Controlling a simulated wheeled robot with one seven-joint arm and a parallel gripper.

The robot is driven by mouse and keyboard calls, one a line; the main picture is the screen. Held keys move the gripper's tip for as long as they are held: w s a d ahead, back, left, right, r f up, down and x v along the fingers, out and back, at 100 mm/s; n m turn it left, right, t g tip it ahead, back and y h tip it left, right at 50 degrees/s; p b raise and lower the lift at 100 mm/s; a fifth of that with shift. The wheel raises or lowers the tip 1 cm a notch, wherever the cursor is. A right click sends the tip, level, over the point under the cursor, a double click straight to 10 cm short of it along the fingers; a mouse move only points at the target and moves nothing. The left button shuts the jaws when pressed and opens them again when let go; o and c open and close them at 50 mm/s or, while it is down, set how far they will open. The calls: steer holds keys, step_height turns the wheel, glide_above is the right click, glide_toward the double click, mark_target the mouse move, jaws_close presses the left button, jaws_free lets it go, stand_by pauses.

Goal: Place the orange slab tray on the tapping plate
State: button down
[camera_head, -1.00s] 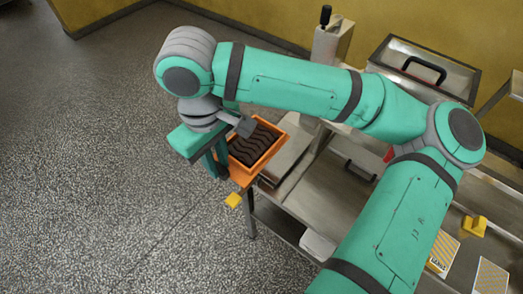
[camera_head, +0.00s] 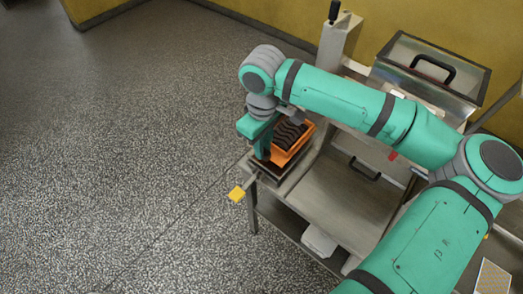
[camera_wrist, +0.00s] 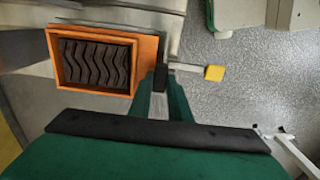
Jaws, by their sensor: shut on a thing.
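The orange tray (camera_head: 281,158) holds a dark slab with wavy ridges (camera_wrist: 92,64). My gripper (camera_head: 265,152) is shut on the tray's edge; in the wrist view my gripper (camera_wrist: 161,82) meets the right wall of the orange tray (camera_wrist: 146,62). The tapping plate (camera_head: 279,179) appears to be the grey, dark-edged plate at the table's left end, partly hidden beneath the tray. The tray looks roughly level over it. I cannot tell whether tray and plate touch.
A yellow-ended lever (camera_head: 237,194) juts out left of the plate and also shows in the wrist view (camera_wrist: 214,73). A steel lid with a black handle (camera_head: 361,168) lies to the right. A metal column (camera_head: 335,42) and a lidded box (camera_head: 435,70) stand behind. Open floor lies left.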

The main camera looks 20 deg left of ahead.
steer(key=shift+s+f, duration=0.1)
steer(key=shift+f, duration=1.3)
steer(key=c, duration=1.6)
jaws_free()
steer(key=shift+c, duration=0.2)
step_height(320, 180, up, 12)
